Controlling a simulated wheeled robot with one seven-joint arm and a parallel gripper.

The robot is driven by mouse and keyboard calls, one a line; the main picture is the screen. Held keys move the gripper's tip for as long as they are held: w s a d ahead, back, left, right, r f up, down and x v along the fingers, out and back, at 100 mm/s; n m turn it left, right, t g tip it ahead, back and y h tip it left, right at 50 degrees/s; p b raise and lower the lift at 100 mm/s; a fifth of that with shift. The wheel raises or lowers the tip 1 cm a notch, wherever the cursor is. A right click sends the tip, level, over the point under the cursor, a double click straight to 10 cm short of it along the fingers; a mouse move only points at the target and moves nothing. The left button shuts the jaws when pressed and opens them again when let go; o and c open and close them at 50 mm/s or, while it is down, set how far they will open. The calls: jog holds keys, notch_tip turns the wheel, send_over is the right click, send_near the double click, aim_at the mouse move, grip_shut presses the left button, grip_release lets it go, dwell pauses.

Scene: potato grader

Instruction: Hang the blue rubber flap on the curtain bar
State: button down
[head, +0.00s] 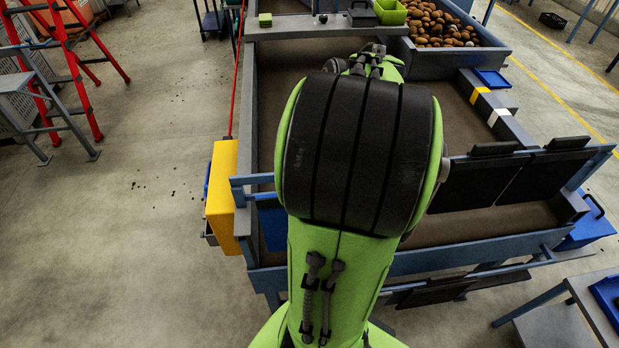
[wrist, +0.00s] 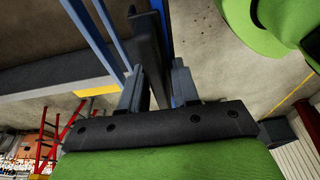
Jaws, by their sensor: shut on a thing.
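The blue rubber flap (head: 271,222) shows partly at the left of my arm in the head view, close to the curtain bar (head: 253,180); my arm hides the rest. In the wrist view my gripper (wrist: 156,80) is shut on the flap's dark top piece, and the blue sheet (wrist: 166,40) shows as a thin edge beside it. My gripper is hidden behind my arm in the head view. Two black flaps (head: 480,184) hang on the bar's right part. I cannot tell whether the blue flap touches the bar.
A yellow box (head: 222,195) stands at the grader's left side. Potatoes (head: 440,25) fill a bin at the back. A blue crate (head: 588,225) is at the right end. A red ladder (head: 70,65) stands at far left, with free floor between it and the grader.

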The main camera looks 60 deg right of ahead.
jog(key=shift+w, duration=0.4)
jog(key=shift+d, duration=0.45)
jog(key=shift+w+d+f+p, duration=0.15)
jog(key=shift+w+d+p, duration=0.7)
jog(key=shift+w+d, duration=1.5)
jog(key=shift+d+f, duration=0.2)
jog(key=shift+d, duration=0.05)
jog(key=b+x, duration=0.3)
jog(key=shift+s+d+f, duration=0.2)
jog(key=shift+s, duration=0.05)
